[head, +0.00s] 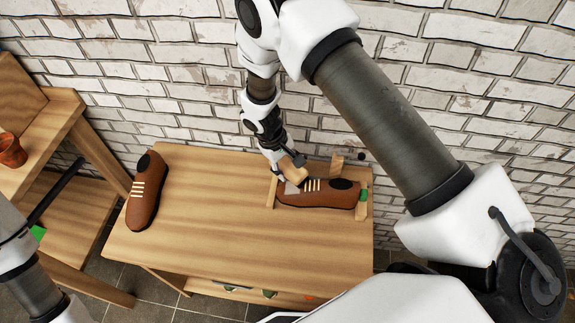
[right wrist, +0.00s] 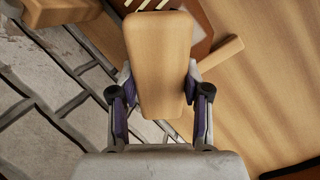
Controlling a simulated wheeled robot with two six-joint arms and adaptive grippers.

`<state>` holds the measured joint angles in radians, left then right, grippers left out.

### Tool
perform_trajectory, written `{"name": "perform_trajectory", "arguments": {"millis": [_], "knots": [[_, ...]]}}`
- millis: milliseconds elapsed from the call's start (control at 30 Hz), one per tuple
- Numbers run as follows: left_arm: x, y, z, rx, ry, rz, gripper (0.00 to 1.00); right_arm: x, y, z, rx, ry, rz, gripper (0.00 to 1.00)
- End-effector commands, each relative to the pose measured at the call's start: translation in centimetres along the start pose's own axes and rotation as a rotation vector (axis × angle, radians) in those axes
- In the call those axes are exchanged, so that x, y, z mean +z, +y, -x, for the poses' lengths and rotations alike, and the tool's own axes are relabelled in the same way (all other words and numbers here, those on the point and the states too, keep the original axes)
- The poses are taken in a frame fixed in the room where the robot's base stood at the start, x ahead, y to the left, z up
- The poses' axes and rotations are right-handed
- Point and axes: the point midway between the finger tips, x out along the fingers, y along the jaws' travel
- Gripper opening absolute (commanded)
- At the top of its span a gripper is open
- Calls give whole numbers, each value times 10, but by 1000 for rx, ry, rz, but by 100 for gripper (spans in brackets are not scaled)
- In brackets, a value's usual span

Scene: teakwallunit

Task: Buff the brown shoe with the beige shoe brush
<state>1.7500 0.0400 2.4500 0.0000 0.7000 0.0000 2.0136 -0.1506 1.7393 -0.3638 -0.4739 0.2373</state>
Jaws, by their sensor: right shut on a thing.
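A brown shoe (head: 325,198) with pale laces and a black opening lies at the right of the wooden table, toe to the left. A greyish patch (head: 292,188) shows on its toe. My right gripper (head: 283,172) is shut on the beige shoe brush (head: 294,164), over the toe end of the shoe. In the right wrist view the brush (right wrist: 160,65) sits between both fingers, and part of the shoe (right wrist: 200,22) shows behind it. I cannot tell whether the bristles touch the shoe. My left arm shows at the lower left, but its gripper does not.
Wooden blocks stand around the shoe, one at its toe (head: 270,192) and one at its back (head: 337,164). A second brown shoe (head: 147,191) lies at the table's left. The table's middle (head: 215,225) is clear. A brick wall (head: 180,95) rises close behind.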

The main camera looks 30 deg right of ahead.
Motion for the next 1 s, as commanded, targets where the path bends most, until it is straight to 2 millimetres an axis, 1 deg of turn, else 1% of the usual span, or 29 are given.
{"name": "perform_trajectory", "arguments": {"millis": [1000], "knots": [[0, 0, -18, 0, 0, 0, 40, 1, 0, -20, 0, 0, -1, 0]]}}
